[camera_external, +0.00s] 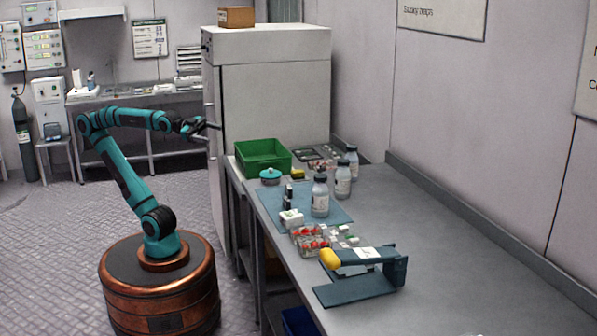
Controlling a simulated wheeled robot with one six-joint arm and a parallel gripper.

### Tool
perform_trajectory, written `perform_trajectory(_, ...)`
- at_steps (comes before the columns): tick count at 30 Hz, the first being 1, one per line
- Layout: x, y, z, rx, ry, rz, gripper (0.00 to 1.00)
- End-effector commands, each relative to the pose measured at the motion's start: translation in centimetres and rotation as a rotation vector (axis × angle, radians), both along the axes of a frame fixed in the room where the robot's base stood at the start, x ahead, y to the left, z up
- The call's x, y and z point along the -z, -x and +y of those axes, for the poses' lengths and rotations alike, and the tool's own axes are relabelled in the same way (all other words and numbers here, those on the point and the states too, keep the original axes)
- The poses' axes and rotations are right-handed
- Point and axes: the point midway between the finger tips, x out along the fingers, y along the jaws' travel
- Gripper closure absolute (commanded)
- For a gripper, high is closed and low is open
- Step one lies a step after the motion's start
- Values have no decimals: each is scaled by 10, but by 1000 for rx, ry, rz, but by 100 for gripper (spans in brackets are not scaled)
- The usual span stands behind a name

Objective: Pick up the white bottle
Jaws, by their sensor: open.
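Several pale bottles with dark caps stand upright on the bench. The nearest bottle (320,196) is on the blue mat (341,215), and another bottle (343,181) stands just behind it to the right. A third bottle (351,162) is farther back. They look whitish-grey with labels; I cannot tell which one is meant by the white bottle. My gripper (213,126) is open and empty, at the end of my teal arm, in front of the tall white cabinet. It is well left of the bottles and higher than the bench top.
A green bin (263,157) stands at the bench's far left corner, with a teal-lidded pot (270,175) nearby. A clear box of red items (311,240) and a blue stand with a yellow end (365,262) are nearer. The white cabinet (270,100) borders the bench. The right bench side is clear.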

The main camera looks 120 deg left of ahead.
Motion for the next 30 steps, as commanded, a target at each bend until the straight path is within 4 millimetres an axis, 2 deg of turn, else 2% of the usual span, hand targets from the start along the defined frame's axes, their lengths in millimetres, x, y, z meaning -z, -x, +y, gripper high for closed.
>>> perform_trajectory(1,-1,-16,-1,11,-106,21,33)
perform_trajectory(15,2,-150,-5,198,-1242,179,33)
perform_trajectory(27,29,-270,-12,466,-2184,266,33)
perform_trajectory(30,36,-295,-14,534,-2380,274,33)
